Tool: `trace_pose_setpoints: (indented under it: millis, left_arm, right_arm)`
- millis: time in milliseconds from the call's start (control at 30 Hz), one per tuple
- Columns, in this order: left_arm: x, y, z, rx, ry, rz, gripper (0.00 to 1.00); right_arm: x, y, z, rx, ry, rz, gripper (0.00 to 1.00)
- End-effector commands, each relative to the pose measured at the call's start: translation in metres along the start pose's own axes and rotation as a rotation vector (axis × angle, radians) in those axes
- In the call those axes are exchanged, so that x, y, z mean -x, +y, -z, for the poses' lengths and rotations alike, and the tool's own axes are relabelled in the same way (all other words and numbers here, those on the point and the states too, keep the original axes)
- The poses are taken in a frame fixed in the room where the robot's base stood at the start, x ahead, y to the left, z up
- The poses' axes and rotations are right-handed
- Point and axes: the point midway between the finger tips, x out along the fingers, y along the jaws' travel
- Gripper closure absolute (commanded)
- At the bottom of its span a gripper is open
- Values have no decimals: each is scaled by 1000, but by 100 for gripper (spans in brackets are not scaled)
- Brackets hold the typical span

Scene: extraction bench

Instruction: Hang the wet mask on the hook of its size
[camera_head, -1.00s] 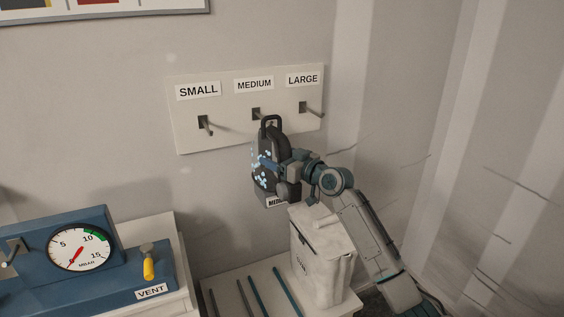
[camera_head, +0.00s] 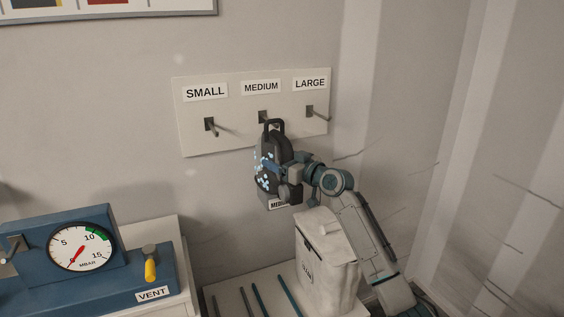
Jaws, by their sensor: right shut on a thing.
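The wet mask (camera_head: 268,160) is dark, with pale blue droplets on its front, a loop strap (camera_head: 273,127) on top and a tag (camera_head: 278,204) at its bottom that reads MEDI..., the rest hidden. My right gripper (camera_head: 286,172) is shut on the mask from its right side and holds it upright in front of the hook board (camera_head: 200,138). The strap overlaps the medium hook (camera_head: 263,116); I cannot tell whether it is around the hook. The small hook (camera_head: 211,125) and large hook (camera_head: 313,112) are empty. My left gripper is not in view.
A white bin (camera_head: 322,245) stands below my right arm on a pale rack with several dark bars. A blue vent unit (camera_head: 90,250) with a gauge and a yellow-handled valve (camera_head: 150,265) is at the lower left. The wall left of the board is clear.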

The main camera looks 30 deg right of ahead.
Motion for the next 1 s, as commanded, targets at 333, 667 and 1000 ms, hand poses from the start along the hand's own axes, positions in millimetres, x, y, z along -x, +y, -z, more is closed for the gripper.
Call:
trace_pose_setpoints:
  millis: [333, 667, 1000]
  left_arm:
    - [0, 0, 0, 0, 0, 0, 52]
    - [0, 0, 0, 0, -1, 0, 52]
    - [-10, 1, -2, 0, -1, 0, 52]
  right_arm:
    - [0, 0, 2, 1, 3, 0, 83]
    - [0, 0, 1, 0, 2, 0, 0]
    - [19, 1, -4, 4, -2, -2, 0]
